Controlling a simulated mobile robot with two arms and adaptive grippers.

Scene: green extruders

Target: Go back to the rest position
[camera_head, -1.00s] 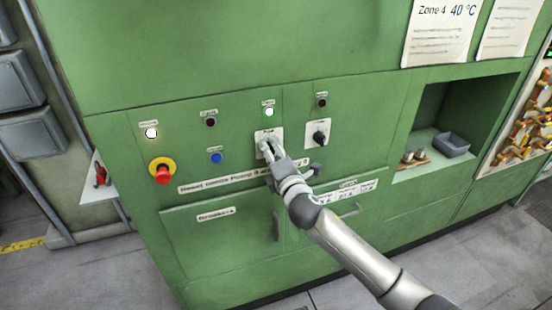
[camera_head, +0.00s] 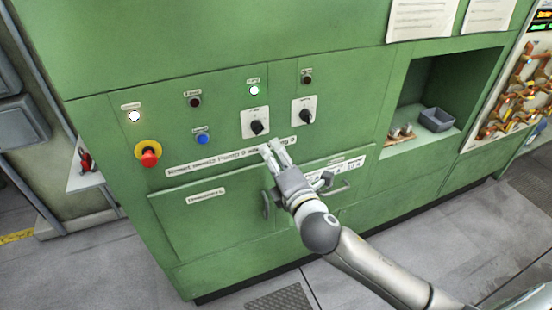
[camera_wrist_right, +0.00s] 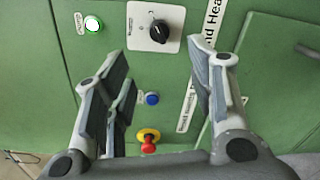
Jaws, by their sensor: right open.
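My right gripper (camera_head: 275,150) is in front of the green machine panel (camera_head: 330,75), just below the left black rotary switch (camera_head: 257,127). Its fingers are apart and nothing is between them. In the right wrist view the open fingers (camera_wrist_right: 160,85) frame the panel, with the same switch (camera_wrist_right: 159,31) beyond the fingertips and clear of them. A second black rotary switch (camera_head: 306,116) is to the right. My left gripper is not in view.
A red emergency button (camera_head: 150,159) on a yellow ring, a blue button (camera_head: 202,139) and lit white lamps (camera_head: 254,90) are on the panel. A recess at right holds a grey bin (camera_head: 436,119). Door handles (camera_head: 266,204) stick out below the gripper. Grey floor is open in front.

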